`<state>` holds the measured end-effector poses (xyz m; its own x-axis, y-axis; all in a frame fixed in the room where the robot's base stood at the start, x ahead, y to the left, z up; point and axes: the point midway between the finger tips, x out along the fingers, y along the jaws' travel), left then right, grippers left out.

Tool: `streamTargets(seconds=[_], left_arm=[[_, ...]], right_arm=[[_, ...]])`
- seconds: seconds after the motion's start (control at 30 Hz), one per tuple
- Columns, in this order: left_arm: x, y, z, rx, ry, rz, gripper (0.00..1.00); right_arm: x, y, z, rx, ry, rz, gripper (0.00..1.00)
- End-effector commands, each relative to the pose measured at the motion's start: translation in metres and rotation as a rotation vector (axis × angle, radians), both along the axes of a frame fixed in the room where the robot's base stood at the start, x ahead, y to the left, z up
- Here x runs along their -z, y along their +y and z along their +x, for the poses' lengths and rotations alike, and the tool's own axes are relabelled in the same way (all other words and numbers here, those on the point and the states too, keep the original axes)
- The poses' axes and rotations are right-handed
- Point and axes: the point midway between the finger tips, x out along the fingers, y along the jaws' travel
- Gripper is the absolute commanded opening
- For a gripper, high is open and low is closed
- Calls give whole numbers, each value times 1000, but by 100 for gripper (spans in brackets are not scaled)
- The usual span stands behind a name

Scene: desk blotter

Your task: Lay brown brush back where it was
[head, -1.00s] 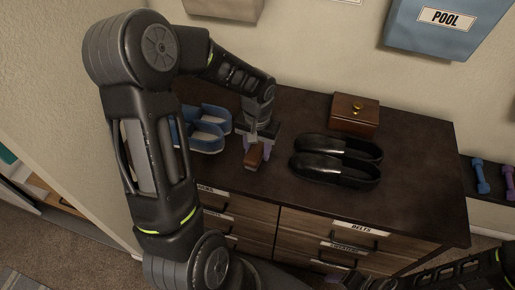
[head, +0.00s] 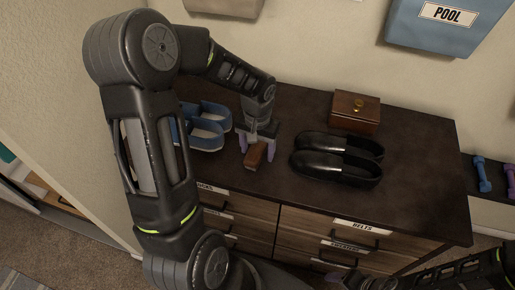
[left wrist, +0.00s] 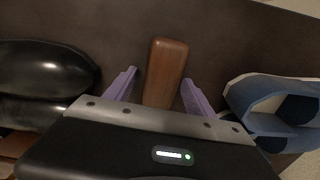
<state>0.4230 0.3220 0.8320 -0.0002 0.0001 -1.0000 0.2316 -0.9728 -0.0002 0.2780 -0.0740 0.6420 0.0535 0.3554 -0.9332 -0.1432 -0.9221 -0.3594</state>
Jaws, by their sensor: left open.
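The brown brush (head: 255,156) lies on the dark dresser top between the blue slippers and the black shoes. In the left wrist view the brush (left wrist: 166,70) runs lengthwise between the two purple fingers, with a gap at each side. My left gripper (head: 257,147) is open, close over the brush, its fingers spread to either side of it. The left wrist view shows the same open gripper (left wrist: 156,92). The near end of the brush is hidden by the gripper body there. My right arm (head: 450,275) enters at the lower right; its gripper tips are not clear.
Blue slippers (head: 208,128) stand left of the brush, close to my left gripper. Black shoes (head: 337,160) lie to the right, with a brown box (head: 355,112) behind them. The dresser top (head: 425,175) is clear at the right. A blue POOL bin (head: 445,35) hangs on the wall.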

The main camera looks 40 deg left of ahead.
Motion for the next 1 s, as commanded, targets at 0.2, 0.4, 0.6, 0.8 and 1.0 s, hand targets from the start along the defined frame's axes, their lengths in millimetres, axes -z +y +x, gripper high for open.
streamTargets(seconds=[0.2, 0.4, 0.6, 0.8, 1.0], left_arm=[[-16, 1, 1, -1, -5, 2, 63], [-51, 3, 1, -2, -7, 3, 63], [-79, 3, 0, -1, -2, 0, 63], [-85, 3, -1, 0, 0, -1, 63], [-85, 3, -1, 0, 0, 0, 63]], right_arm=[[-6, -1, -1, 1, 3, -3, 65], [3, 0, 0, 0, 0, 0, 65], [4, 0, 0, -1, -1, 1, 65], [4, 0, 0, -1, -1, 1, 65], [3, 0, 1, -1, -1, 1, 65]])
